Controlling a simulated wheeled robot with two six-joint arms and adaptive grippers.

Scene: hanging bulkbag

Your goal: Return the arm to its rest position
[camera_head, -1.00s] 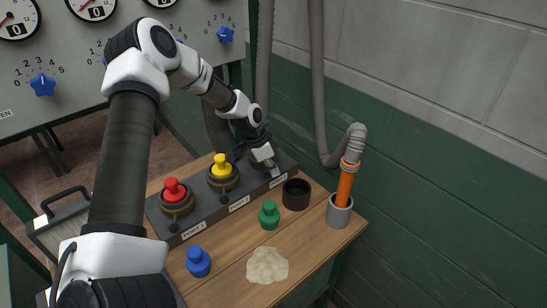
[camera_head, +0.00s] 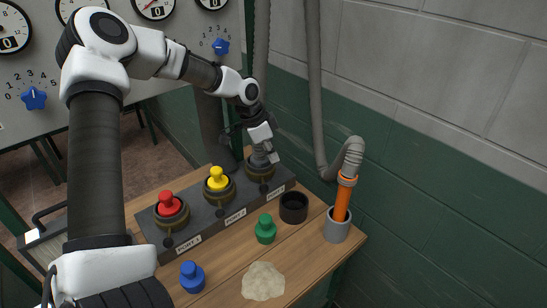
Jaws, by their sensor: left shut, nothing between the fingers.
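My left arm comes in from the left. Its gripper (camera_head: 267,152) is shut and empty, and in the picture it sits just above the third port (camera_head: 260,170) at the right end of the grey port block (camera_head: 205,218). Whether the fingertips touch that port I cannot tell. The first port holds a red plug (camera_head: 169,204) and the middle port a yellow plug (camera_head: 217,180). My right gripper does not show.
On the wooden bench (camera_head: 228,268) are a green plug (camera_head: 265,229), a blue plug (camera_head: 192,277), a black cup (camera_head: 293,207), a pale lump (camera_head: 263,282) and an orange-handled hose tool (camera_head: 342,200) in a grey holder (camera_head: 337,227). A gauge panel (camera_head: 40,60) stands behind my arm.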

